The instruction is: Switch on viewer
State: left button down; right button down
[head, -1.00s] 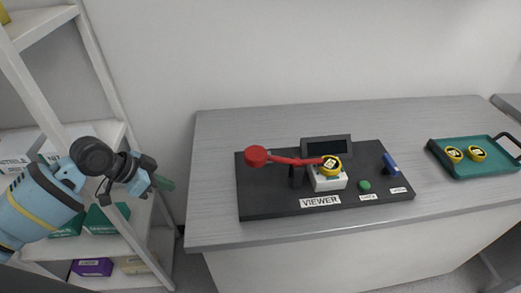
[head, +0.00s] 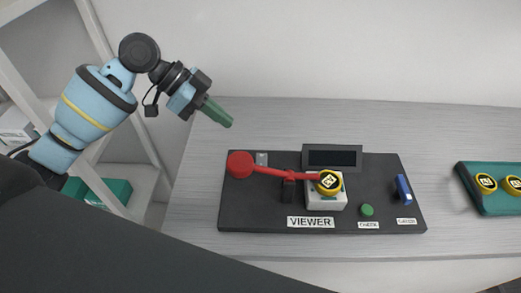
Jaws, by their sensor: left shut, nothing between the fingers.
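The viewer is a black panel (head: 250,213) on the grey table, with a white label (head: 311,222) reading VIEWER. A dark screen (head: 332,158) stands at its back. A red lever arm with a round red knob (head: 240,164) reaches across to a yellow-rimmed disc (head: 329,182) on a white block (head: 338,200). A green button (head: 367,210) sits above the CHECK label. A blue switch (head: 403,189) sits at the right, above another small label. My left gripper (head: 217,112) is shut and empty, above and left of the knob, apart from the panel. My right gripper is out of view.
A green tray (head: 487,206) with two yellow-rimmed discs (head: 486,183) is at the right edge. White shelves (head: 120,150) with boxes stand at the left. The table (head: 400,125) is clear behind the panel and between panel and tray.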

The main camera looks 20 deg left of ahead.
aim_at(262, 161)
pick_arm(q)
jog(key=shift+s+a, duration=0.1)
jog(key=shift+s, duration=0.05)
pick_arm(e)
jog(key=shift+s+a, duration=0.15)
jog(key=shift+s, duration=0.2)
